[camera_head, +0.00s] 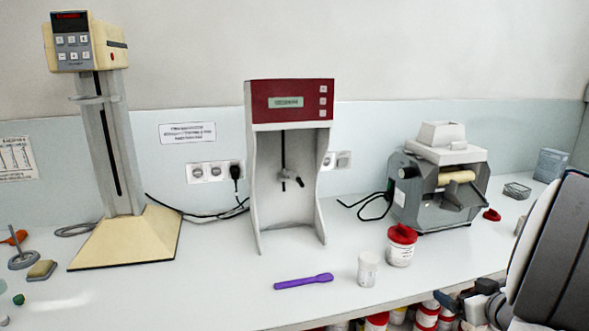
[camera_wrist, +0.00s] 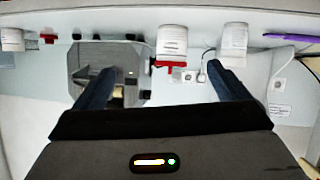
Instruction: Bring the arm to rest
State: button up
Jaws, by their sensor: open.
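My gripper (camera_wrist: 160,76) shows in the wrist view as two dark fingers spread wide apart. It is open, with nothing held between the fingers. In the head view my arm comes in at the right edge, and a dark end part of it hangs low at the lower right, near the front edge of the bench. I cannot make out the fingers clearly there. The wrist view looks upside down, with the bench along its top. The three-roll mill (camera_wrist: 112,62) and a white jar with a red lid (camera_wrist: 172,42) lie beyond the fingers.
On the bench (camera_head: 215,290) stand a cream mixer (camera_head: 122,235), a red-topped stand (camera_head: 290,102), the mill (camera_head: 440,190), a red-lidded jar (camera_head: 400,250), a pale jar (camera_head: 368,270) and a purple spatula (camera_head: 303,281). Several jars (camera_head: 426,316) sit below the front edge.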

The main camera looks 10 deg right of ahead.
jog(key=w+a+r+m+g+h, duration=0.2)
jog(key=w+a+r+g+h, duration=0.15)
jog(key=a, duration=0.45)
jog(key=s+a+g+y, duration=0.1)
jog(key=s+a+g, duration=0.1)
jog(key=s+a, duration=0.2)
jog(key=s+a+f+n+g+y, duration=0.1)
jog(key=s+a, duration=0.4)
jog(key=a, duration=0.6)
jog(key=s+a+f+g+y, duration=0.1)
jog(key=s+a+g, duration=0.3)
jog(key=a, duration=0.4)
jog(key=shift+s+a+y+p, duration=0.15)
jog(key=shift+s+y+p, duration=0.25)
jog(key=shift+s+y, duration=0.35)
